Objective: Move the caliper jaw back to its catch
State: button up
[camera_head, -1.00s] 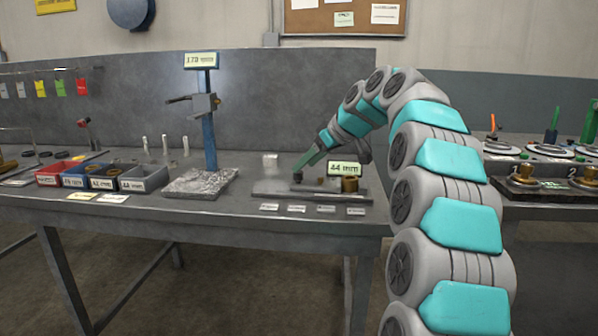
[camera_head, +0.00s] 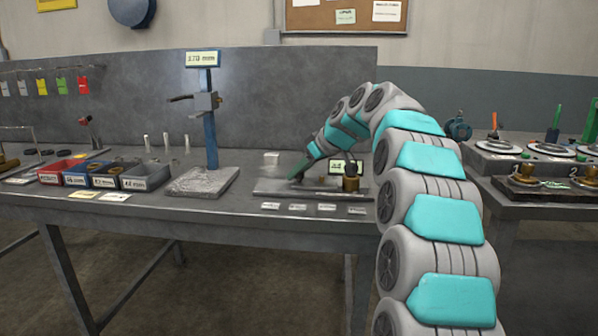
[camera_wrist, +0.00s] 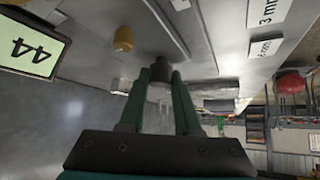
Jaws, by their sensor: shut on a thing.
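The caliper (camera_head: 268,188) is a flat grey bed on the bench, left of my arm in the head view. Its jaw knob (camera_wrist: 161,68) is small and dark. My gripper (camera_head: 297,177) reaches down to the left part of the bed. In the wrist view its two green fingers (camera_wrist: 160,80) are shut on the knob. A brass cylinder (camera_head: 350,184) stands at the bed's right end; it also shows in the wrist view (camera_wrist: 123,38). I cannot make out the catch.
A measuring stand (camera_head: 211,140) with a 178 mm display is to the left. Small labelled bins (camera_head: 146,178) stand further left. Several label tags (camera_head: 298,207) lie along the bench's front. A small pale block (camera_head: 271,157) lies behind the bed.

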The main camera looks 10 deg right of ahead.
grip_shut()
dwell(0.8)
